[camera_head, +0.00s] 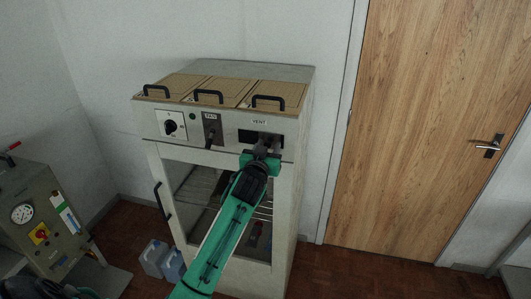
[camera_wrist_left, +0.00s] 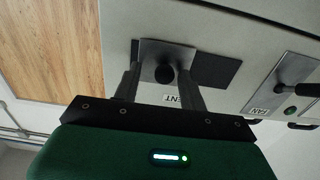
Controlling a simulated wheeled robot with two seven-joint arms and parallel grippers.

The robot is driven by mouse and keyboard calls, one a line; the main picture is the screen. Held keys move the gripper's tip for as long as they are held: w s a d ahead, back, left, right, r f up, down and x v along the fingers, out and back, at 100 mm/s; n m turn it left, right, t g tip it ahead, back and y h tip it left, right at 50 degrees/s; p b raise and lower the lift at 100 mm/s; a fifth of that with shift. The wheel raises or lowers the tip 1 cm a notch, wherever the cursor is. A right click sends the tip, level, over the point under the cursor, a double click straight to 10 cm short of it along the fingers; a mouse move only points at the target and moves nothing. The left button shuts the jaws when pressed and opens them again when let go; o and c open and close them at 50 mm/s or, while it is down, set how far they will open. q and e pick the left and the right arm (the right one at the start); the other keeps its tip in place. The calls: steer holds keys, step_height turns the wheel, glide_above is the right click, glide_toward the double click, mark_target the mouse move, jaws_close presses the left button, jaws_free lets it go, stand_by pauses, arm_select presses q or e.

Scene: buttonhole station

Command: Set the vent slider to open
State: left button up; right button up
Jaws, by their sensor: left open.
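The vent slider is a grey metal plate with a round black knob (camera_wrist_left: 165,73); in the left wrist view it covers the left part of a dark slot (camera_wrist_left: 215,70). In the head view the slot (camera_head: 247,136) shows dark at its left under the VENT label (camera_head: 259,122), and my gripper partly hides the right part. My left gripper (camera_head: 262,148) is at the panel there. In the left wrist view its fingers (camera_wrist_left: 159,75) are open, one on each side of the knob; I cannot tell whether they touch it. My right gripper is not in view.
The cabinet front also carries a rotary dial (camera_head: 171,125) and a FAN lever (camera_head: 210,137) left of the vent. Black handles (camera_head: 209,96) stand on the top lids. A glass-fronted door with a black handle (camera_head: 162,201) lies below. A green-grey machine (camera_head: 45,225) stands at left.

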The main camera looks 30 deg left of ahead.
arm_select(q)
steer(key=shift+s+f, duration=0.15)
steer(key=shift+s, duration=0.15)
steer(key=b+v, duration=0.4)
steer(key=v, duration=0.9)
steer(key=shift+d+b, duration=0.2)
steer(key=shift+b, duration=0.1)
